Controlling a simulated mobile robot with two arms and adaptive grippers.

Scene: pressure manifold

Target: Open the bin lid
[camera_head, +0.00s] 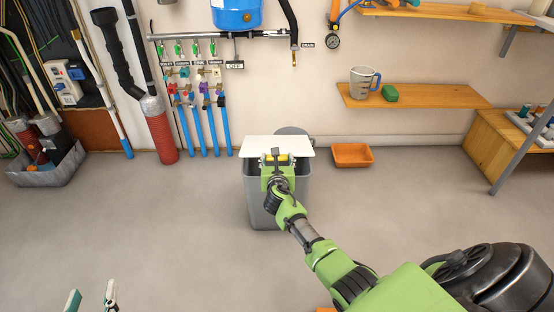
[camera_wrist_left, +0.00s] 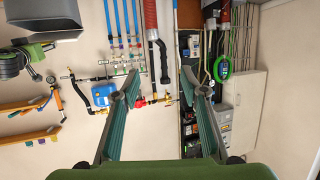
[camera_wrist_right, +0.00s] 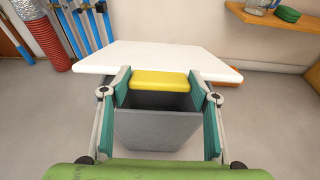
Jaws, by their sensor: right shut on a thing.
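The grey bin (camera_head: 262,212) stands on the floor near the wall, with a flat white lid (camera_head: 280,144) on its top side. A yellow handle (camera_wrist_right: 160,79) is on the lid's near edge. My right gripper (camera_head: 277,158) is shut on this handle, with one finger on each end of it in the right wrist view. A dark band shows between the handle and the bin's front wall (camera_wrist_right: 158,133); I cannot tell how far the lid is raised. My left gripper (camera_head: 92,298) is open and empty at the lower left, far from the bin.
An orange tray (camera_head: 352,155) lies on the floor right of the bin. A wooden shelf (camera_head: 430,96) holds a jug (camera_head: 363,82) and a green block (camera_head: 390,93). Blue pipes (camera_head: 205,130) and a red hose (camera_head: 160,132) run down the wall.

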